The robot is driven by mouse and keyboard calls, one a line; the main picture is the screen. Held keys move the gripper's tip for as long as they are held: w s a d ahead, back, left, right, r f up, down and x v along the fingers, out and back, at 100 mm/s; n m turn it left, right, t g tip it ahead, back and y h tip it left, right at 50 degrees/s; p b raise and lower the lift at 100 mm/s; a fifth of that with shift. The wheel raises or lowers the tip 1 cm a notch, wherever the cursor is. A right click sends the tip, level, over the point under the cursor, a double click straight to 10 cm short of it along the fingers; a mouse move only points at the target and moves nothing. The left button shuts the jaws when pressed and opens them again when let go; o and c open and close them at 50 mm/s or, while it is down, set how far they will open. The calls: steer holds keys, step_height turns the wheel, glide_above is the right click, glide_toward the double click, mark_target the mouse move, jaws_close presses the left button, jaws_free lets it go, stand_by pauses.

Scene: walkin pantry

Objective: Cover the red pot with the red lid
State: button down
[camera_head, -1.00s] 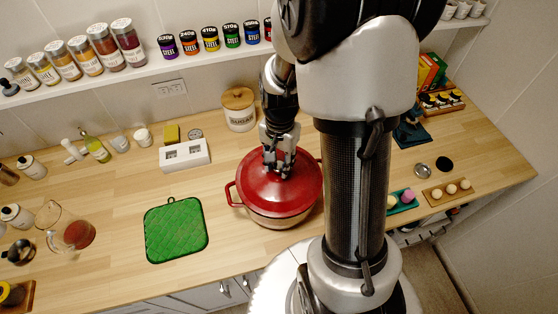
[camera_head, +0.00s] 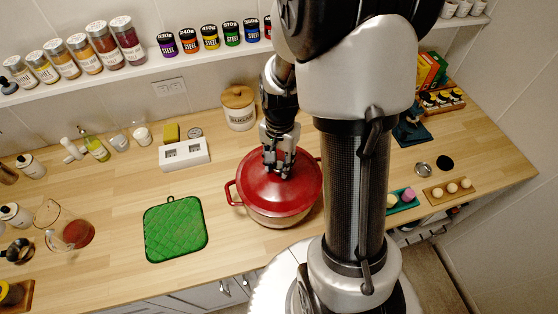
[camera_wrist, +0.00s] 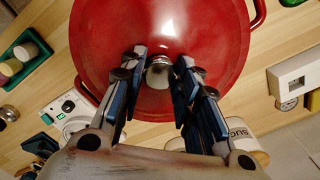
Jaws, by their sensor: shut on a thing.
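The red lid (camera_head: 270,188) is over the red pot (camera_head: 276,221), roughly centred and level, and hides the pot's opening. It looks seated on the rim, but I cannot tell if a thin gap is left. My gripper (camera_head: 278,168) points down at the lid's middle. In the wrist view, my gripper (camera_wrist: 160,80) has its fingers on both sides of the lid's silvery knob (camera_wrist: 158,74) and is shut on it. The red lid (camera_wrist: 205,30) fills the top middle there, with the pot's handles (camera_wrist: 259,12) showing beyond its edge.
A green quilted mat (camera_head: 175,229) lies left of the pot. A white switch box (camera_head: 184,154) and a lidded canister (camera_head: 239,107) stand behind. Trays with small round items (camera_head: 447,190) are at right. The counter left of the mat is partly clear.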

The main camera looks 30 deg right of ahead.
steer(key=shift+f, duration=0.25)
stand_by(0.7)
steer(key=c, duration=1.1)
jaws_free()
step_height(320, 180, up, 12)
steer(key=shift+d+r, duration=0.1)
steer(key=shift+b, duration=0.3)
